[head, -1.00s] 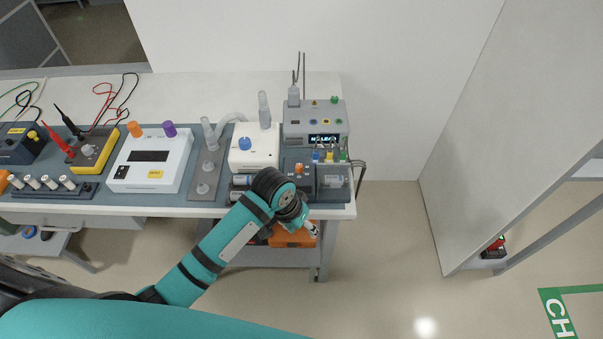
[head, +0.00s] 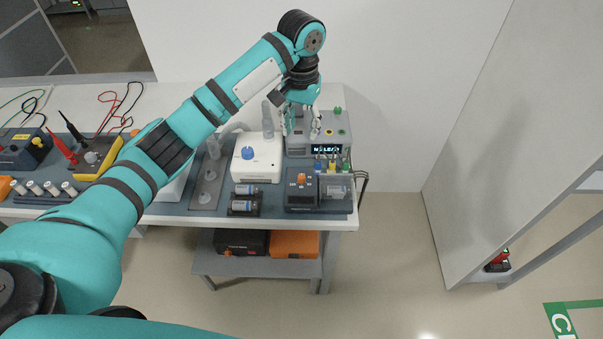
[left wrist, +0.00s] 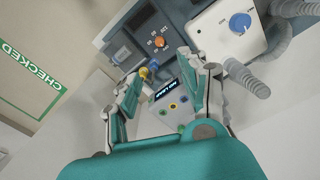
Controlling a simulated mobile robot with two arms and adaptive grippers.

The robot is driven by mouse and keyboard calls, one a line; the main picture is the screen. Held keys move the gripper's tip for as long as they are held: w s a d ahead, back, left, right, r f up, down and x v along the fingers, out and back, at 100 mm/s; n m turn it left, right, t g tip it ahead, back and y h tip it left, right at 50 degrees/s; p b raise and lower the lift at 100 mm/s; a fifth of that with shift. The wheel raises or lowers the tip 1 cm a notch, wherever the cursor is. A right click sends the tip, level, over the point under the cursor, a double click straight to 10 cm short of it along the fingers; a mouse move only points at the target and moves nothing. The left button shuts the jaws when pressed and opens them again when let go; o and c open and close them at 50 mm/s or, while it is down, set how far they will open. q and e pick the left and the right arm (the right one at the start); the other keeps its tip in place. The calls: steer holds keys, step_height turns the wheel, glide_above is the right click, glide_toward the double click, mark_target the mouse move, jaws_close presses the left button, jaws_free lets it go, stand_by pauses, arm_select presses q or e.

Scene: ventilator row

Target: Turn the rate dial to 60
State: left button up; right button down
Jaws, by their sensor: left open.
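Two dials show, and I cannot tell from the pictures which is the rate dial. An orange dial (head: 302,180) sits on a dark box (head: 298,203) with small markings around it; it also shows in the left wrist view (left wrist: 159,42). A blue dial (head: 248,153) sits on a white unit (head: 255,172) to its left; it shows at the top of the left wrist view too (left wrist: 240,23). My left gripper (head: 300,125) is open and empty over the grey display unit (head: 337,129), behind the orange dial. Its fingers spread apart in the left wrist view (left wrist: 173,76). My right gripper is out of view.
Coloured plugs (head: 332,166) stand between the dark box and the display unit. A grey hose (head: 229,131) and an upright tube (head: 268,118) stand beside the white unit. Batteries (head: 244,190) lie in a holder left of the dark box. Open floor lies right of the bench.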

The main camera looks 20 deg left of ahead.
mark_target(301, 176)
arm_select(q)
step_height(301, 176, down, 17)
steer(key=shift+f+p, duration=0.15)
steer(key=shift+p, duration=0.55)
jaws_close()
